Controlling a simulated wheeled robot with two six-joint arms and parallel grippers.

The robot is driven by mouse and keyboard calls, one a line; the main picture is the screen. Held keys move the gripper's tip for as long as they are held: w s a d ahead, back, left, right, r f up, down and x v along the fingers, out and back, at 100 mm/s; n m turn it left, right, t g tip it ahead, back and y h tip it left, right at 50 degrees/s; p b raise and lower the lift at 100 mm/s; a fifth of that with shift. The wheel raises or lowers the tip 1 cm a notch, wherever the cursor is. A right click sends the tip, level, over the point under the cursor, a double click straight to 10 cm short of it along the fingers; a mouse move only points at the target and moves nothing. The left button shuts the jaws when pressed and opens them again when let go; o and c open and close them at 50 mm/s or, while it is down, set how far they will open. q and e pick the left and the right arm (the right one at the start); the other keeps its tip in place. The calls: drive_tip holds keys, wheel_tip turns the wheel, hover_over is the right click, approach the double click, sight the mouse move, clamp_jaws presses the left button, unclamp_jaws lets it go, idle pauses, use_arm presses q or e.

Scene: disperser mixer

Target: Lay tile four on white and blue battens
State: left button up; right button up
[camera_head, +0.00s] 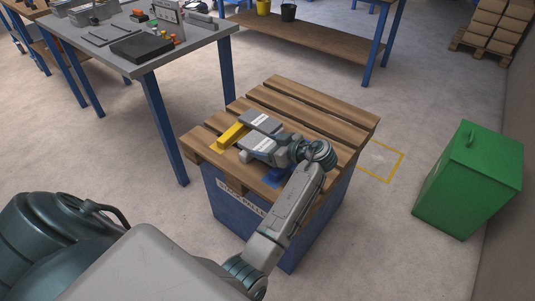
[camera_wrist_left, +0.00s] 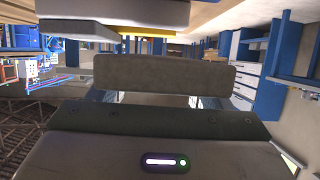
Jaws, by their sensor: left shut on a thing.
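My left gripper (camera_head: 253,153) is low over the near part of the wooden pallet top. In the left wrist view it is shut on a grey tile (camera_wrist_left: 165,74), seen edge-on. Another grey tile (camera_head: 262,122) lies just beyond the gripper, beside a yellow batten (camera_head: 232,136). A blue batten (camera_head: 273,180) shows partly from under the gripper. I cannot make out a white batten. Whether the held tile touches anything below is hidden. My right gripper is not in view.
The slatted pallet (camera_head: 325,112) sits on a blue labelled base (camera_head: 235,205). A grey workbench (camera_head: 195,45) with tools stands to the left. A green bin (camera_head: 468,180) stands at the right. The pallet's far slats are clear.

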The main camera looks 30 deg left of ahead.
use_arm(q)
drive_tip(key=shift+f, duration=1.7)
drive_tip(key=shift+f, duration=0.1)
drive_tip(key=shift+f, duration=0.1)
drive_tip(key=o, duration=1.3)
drive_tip(key=shift+o, duration=0.2)
